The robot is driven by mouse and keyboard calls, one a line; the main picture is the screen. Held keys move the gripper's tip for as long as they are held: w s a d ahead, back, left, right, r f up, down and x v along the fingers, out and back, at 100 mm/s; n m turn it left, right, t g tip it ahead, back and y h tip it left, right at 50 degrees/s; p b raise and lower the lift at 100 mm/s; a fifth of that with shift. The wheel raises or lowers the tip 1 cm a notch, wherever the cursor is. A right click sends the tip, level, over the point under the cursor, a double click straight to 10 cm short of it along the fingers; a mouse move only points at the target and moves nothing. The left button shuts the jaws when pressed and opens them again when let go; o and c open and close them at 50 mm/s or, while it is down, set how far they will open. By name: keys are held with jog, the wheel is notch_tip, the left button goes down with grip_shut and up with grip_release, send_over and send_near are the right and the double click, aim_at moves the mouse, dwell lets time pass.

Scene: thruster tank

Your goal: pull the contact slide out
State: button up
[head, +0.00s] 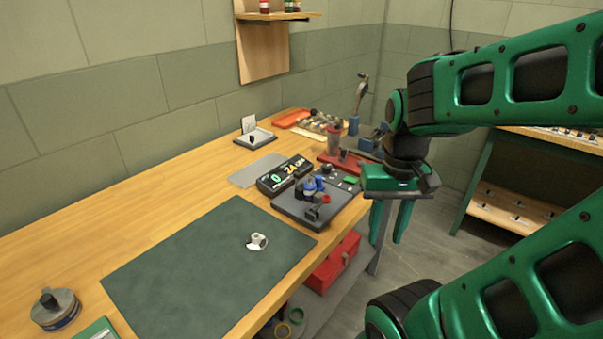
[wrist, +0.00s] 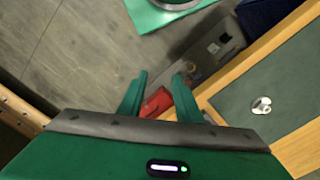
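A dark grey test fixture (head: 296,207) sits on the workbench just beyond the green mat. It carries blue round parts (head: 309,188), a small red-tipped part (head: 325,199) and a green patch. I cannot tell which small part is the contact slide. My gripper (head: 391,236) hangs to the right of the fixture, past the bench edge, with its fingers pointing down. The fingers are apart and nothing is between them. In the wrist view my gripper (wrist: 158,82) is also open, over floor and the bench's side.
A green mat (head: 190,270) holds a small white metal piece (head: 257,242). A black display box (head: 285,174) stands behind the fixture. A red toolbox (head: 333,262) is below the bench edge. A red tray (head: 345,163) and clutter fill the bench's far end. The front mat area is mostly clear.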

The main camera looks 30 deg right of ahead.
jog(key=shift+d, duration=0.1)
jog(key=shift+o, duration=0.5)
jog(key=shift+s+r, duration=0.15)
jog(key=shift+s, duration=0.1)
jog(key=m+t+h, duration=0.2)
jog(key=m+h, duration=0.3)
jog(key=m, duration=0.3)
send_near(317, 177)
jog(key=x, duration=0.9)
jog(key=shift+d, duration=0.1)
jog(key=shift+r+y, duration=0.1)
jog(key=shift+y, duration=0.2)
jog(key=shift+c, duration=0.5)
grip_shut()
